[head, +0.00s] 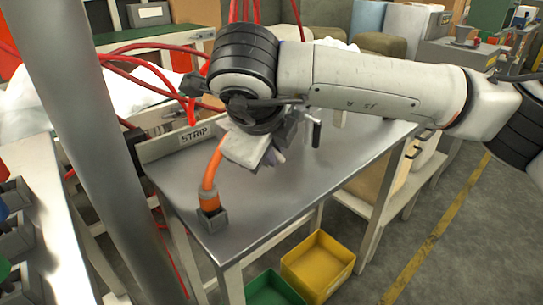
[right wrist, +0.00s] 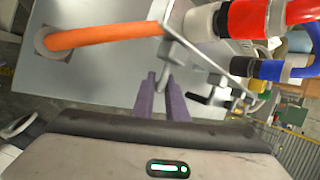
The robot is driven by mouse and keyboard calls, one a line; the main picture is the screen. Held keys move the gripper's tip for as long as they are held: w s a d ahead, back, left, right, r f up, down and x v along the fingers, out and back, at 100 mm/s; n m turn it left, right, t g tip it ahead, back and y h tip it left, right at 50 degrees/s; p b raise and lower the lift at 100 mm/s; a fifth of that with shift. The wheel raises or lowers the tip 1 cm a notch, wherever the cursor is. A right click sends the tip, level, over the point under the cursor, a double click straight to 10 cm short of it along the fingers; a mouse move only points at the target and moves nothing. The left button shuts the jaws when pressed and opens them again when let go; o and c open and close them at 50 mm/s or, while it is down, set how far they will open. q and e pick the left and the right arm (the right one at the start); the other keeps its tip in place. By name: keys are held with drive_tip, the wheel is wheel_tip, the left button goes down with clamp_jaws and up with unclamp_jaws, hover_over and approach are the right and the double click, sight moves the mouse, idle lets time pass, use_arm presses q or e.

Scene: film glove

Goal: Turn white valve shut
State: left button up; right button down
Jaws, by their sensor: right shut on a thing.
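My right gripper (head: 272,158) is low over the steel table, beside the orange hose (head: 209,170). In the right wrist view its two purple fingers (right wrist: 160,78) are shut on a thin grey handle (right wrist: 172,50). This handle comes down from the white valve (right wrist: 203,22), which sits between the orange hose and a red fitting (right wrist: 255,18). In the head view my gripper and wrist hide most of the valve. A blue fitting (right wrist: 258,69) with a black lever (right wrist: 205,97) stands beside it. My left gripper is not in view.
The steel table (head: 255,205) is mostly bare in front of my gripper. A plate marked STRIP (head: 194,135) edges the table. A yellow bin (head: 318,268) and a green bin (head: 270,290) are below.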

drive_tip(key=shift+r, duration=0.1)
drive_tip(key=c, duration=1.8)
unclamp_jaws()
drive_tip(key=shift+o, duration=0.2)
drive_tip(key=v, duration=1)
drive_tip(key=shift+p, duration=0.45)
drive_tip(key=shift+s+a, duration=0.1)
drive_tip(key=shift+s, duration=0.05)
